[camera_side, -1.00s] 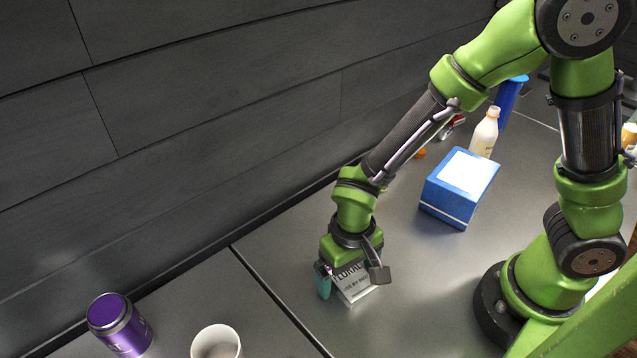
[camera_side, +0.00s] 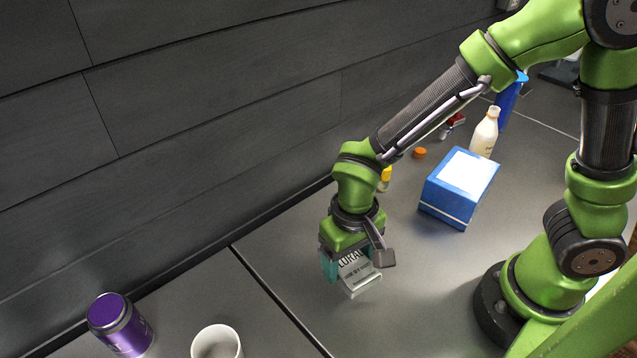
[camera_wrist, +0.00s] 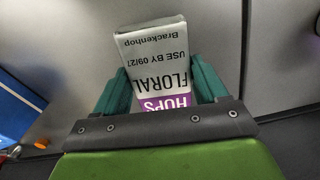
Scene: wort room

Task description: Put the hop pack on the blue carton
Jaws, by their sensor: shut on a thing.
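The hop pack (camera_side: 357,274) is a pale grey pack with dark lettering. In the wrist view the hop pack (camera_wrist: 158,62) shows "FLORAL", "HOPS" and a purple band. My gripper (camera_side: 348,268) is shut on it, with the teal fingers on both sides of the pack in the wrist view (camera_wrist: 160,88). Part of the pack is hidden by my gripper. I cannot tell for sure how far it is above the table. The blue carton (camera_side: 446,203) stands to the right and behind, with a white panel on its top. A blue edge shows at the left of the wrist view.
A cream bottle (camera_side: 484,134) and a blue cylinder (camera_side: 508,103) stand behind the carton. An orange cap (camera_side: 420,153) and a yellow item (camera_side: 386,176) are near the wall. A purple can (camera_side: 119,325) and a white cup (camera_side: 216,344) stand at front left. The table before the carton is clear.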

